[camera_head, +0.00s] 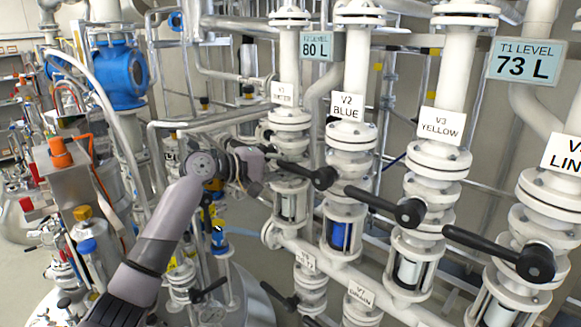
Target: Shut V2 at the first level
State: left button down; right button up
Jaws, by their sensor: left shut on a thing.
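The valve V2 has a white flanged body (350,150) on a vertical pipe, under a label reading "V2 BLUE" (346,106). Its black lever (308,173) runs left from a round hub, crosswise to the pipe. My left gripper (268,162) comes in from the left and is shut on the free left end of this lever. The fingertips are small and partly hidden there. A sign reading "T1 LEVEL 73 L" (525,62) hangs at upper right. Another level sign, its name partly hidden, reads "80 L" (316,46). My right gripper is not in view.
To the right stand a "V3 YELLOW" valve (440,126) and another labelled valve (568,154), with black levers also pointing left. A white horizontal pipe (330,265) runs below, with smaller valves. A blue pump-like unit (120,75) stands at upper left.

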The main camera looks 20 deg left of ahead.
pick_arm(q)
jog(key=shift+a+r, duration=0.1)
jog(key=shift+r, duration=0.25)
jog(key=c, duration=1.5)
grip_release()
jog(key=shift+f, duration=0.15)
jog(key=shift+c, duration=0.2)
jog(key=shift+o, duration=0.4)
jog(key=shift+f, duration=0.1)
jog(key=v, duration=1.2)
